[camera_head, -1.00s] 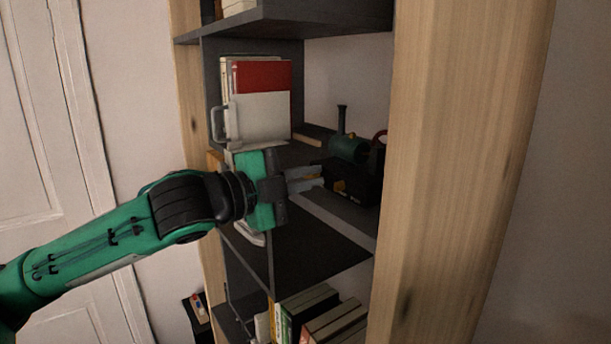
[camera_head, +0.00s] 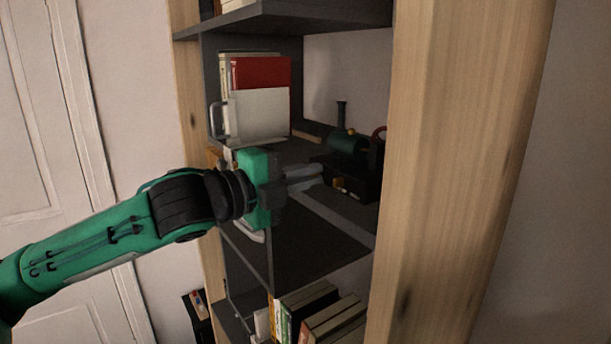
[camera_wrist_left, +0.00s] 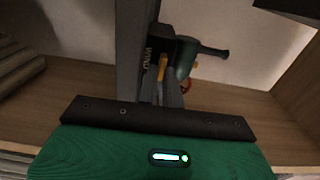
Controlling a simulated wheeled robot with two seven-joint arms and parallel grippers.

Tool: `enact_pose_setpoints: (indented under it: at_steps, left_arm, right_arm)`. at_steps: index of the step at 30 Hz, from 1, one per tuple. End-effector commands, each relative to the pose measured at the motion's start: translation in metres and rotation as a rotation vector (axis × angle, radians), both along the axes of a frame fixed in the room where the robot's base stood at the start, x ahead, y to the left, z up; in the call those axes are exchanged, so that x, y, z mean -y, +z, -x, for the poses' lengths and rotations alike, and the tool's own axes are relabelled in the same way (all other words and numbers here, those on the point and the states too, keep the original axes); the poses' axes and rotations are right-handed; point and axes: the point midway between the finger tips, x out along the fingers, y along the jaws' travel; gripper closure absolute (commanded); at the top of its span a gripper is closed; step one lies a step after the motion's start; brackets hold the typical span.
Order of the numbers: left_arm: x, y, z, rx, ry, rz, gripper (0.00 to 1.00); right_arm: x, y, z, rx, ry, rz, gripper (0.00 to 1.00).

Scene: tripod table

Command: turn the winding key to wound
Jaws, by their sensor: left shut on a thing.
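A dark green toy steam engine (camera_head: 346,146) with a tall chimney stands on a black base (camera_head: 352,178) on the middle shelf. A small yellow winding key (camera_wrist_left: 162,68) shows at the base in the left wrist view, beside white lettering that seems to read WIND. My left gripper (camera_head: 319,169) reaches in from the left with its fingertips at the front of the base. In the wrist view its fingers (camera_wrist_left: 158,82) are shut on the key, which is partly hidden between them. How far the key is turned cannot be told. My right gripper is not in view.
A thick wooden upright (camera_head: 455,170) stands close on the right of the engine. Binders and a red-and-white book (camera_head: 262,100) stand at the left of the shelf. Another shelf (camera_head: 290,14) is above, and books (camera_head: 318,312) are below. The front of the middle shelf is bare.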

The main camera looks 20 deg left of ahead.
Motion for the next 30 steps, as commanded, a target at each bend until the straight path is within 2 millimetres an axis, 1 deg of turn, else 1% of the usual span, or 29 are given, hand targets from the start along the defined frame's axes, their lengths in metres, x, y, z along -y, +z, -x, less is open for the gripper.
enact_pose_setpoints:
  at_steps: [2, 3, 6, 30]
  left_arm:
    - [-0.0001, 0.0013, 0.0001, 0.003, 0.0, 0.001, 1.0]
    - [-0.0001, 0.0013, 0.0001, 0.003, 0.0, 0.001, 0.89]
    - [-0.0001, 0.001, 0.0, 0.002, 0.0, 0.001, 0.7]
    - [0.0015, -0.0055, 0.0003, -0.018, -0.003, 0.005, 0.7]
  right_arm:
    - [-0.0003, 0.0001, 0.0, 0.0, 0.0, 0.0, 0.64]
    - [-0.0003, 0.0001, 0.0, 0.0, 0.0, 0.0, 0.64]
    - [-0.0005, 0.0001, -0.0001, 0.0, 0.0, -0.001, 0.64]
    - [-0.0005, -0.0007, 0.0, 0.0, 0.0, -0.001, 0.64]
